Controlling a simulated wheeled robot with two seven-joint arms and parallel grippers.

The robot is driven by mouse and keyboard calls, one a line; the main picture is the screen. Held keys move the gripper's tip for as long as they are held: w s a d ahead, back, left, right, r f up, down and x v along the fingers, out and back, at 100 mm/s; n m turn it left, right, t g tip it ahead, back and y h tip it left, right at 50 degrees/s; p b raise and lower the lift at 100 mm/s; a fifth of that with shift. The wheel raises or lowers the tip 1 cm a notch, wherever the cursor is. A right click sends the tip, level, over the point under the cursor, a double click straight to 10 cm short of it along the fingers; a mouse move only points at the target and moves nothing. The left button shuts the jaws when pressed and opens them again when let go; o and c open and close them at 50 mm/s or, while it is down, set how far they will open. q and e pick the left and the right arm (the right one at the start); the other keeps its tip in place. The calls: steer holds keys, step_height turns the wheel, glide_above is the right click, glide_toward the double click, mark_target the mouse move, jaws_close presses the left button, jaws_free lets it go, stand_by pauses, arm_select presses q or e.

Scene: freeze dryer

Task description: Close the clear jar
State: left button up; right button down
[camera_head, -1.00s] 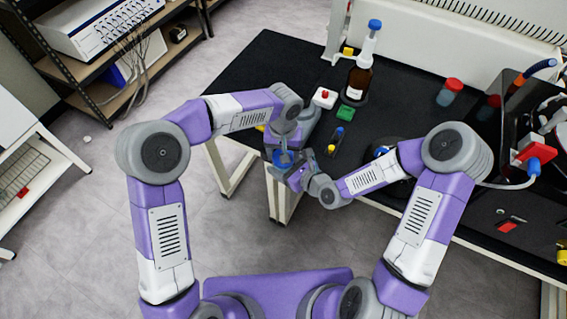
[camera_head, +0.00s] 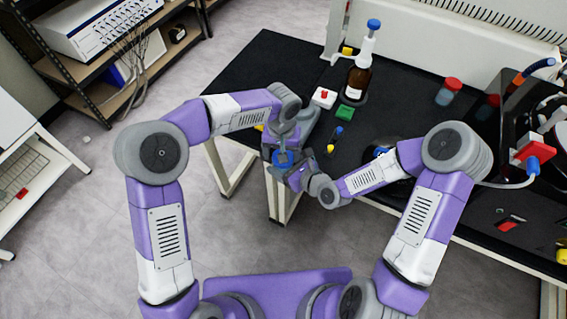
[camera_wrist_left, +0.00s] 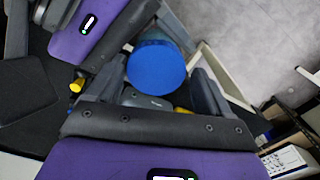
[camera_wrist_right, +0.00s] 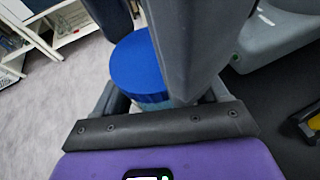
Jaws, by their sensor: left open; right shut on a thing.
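The clear jar (camera_wrist_right: 150,106) has a blue lid (camera_wrist_right: 138,66) on top; little of its clear body shows, below the lid in the right wrist view. My right gripper (camera_head: 292,174) is shut on the jar. The blue lid also shows in the head view (camera_head: 283,158) and the left wrist view (camera_wrist_left: 156,68). My left gripper (camera_head: 281,150) is open, with its fingers to either side of the lid. I cannot tell whether the lid sits fully down, as the rim is mostly hidden.
The jar is held off the near left edge of the black table (camera_head: 262,72). On the table stand a brown bottle (camera_head: 359,82), a green block (camera_head: 349,112), a white block with a red top (camera_head: 323,97) and a red-capped jar (camera_head: 448,92). Open floor lies to the left.

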arm_select(q)
steer(key=shift+s+d, duration=0.2)
steer(key=shift+d, duration=0.2)
steer(key=shift+r, duration=2.35)
steer(key=shift+w+a, duration=0.1)
steer(key=shift+a, duration=0.1)
steer(key=shift+c, duration=0.2)
steer(key=n, duration=0.2)
steer(key=r+n, duration=0.1)
steer(key=shift+r+n, duration=0.1)
steer(key=shift+n, duration=0.3)
step_height(320, 180, up, 2)
steer(key=n, duration=0.6)
steer(key=shift+a, duration=0.1)
